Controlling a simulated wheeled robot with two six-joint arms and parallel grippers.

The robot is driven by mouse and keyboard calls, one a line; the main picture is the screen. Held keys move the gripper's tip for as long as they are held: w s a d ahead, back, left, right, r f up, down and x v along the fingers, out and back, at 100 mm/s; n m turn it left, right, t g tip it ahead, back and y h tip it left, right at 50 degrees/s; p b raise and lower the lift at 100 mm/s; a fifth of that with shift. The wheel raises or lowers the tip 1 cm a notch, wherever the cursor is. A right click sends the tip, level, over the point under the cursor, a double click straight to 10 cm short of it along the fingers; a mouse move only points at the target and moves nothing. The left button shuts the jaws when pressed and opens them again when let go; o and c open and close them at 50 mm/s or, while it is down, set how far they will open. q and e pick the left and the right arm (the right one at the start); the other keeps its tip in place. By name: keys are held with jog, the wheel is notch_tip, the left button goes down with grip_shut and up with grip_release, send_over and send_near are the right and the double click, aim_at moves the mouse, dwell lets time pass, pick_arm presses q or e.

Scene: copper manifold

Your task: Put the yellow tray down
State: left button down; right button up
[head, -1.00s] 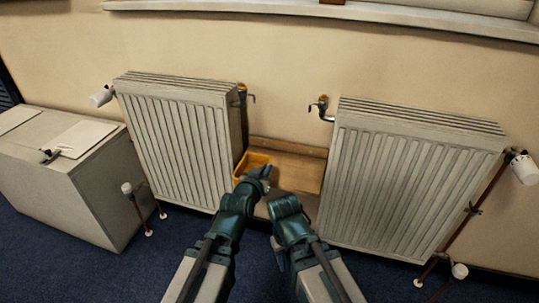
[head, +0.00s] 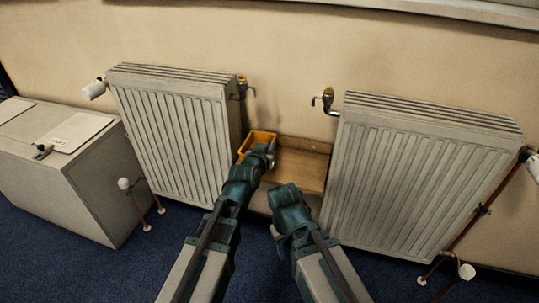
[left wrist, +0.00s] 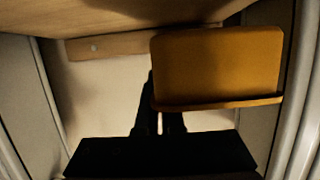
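The yellow tray (head: 257,141) is at the left end of the wooden shelf, beside the left radiator. My left gripper (head: 268,152) is at its right side and appears shut on the tray's side wall. In the left wrist view, the tray (left wrist: 217,65) fills the upper right, and my dark left fingers (left wrist: 160,115) meet its edge; one fingertip is hidden behind it. I cannot tell whether the tray touches the shelf. My right gripper (head: 278,235) hangs low in front of the shelf, mostly hidden by its own arm, away from the tray.
The wooden shelf (head: 300,168) has bare room right of the tray. A left radiator (head: 175,135) and a right radiator (head: 420,180) flank it closely. Pipe valves (head: 328,100) stick out above the shelf. A grey cabinet (head: 75,175) stands at far left.

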pick_arm(q)
jog(key=shift+f+b, duration=1.6)
jog(key=shift+f, duration=0.15)
jog(key=shift+f, duration=0.2)
jog(key=c, duration=1.1)
grip_release()
jog(key=shift+r, duration=0.1)
jog(key=shift+o, duration=0.2)
jog(key=shift+r, duration=0.1)
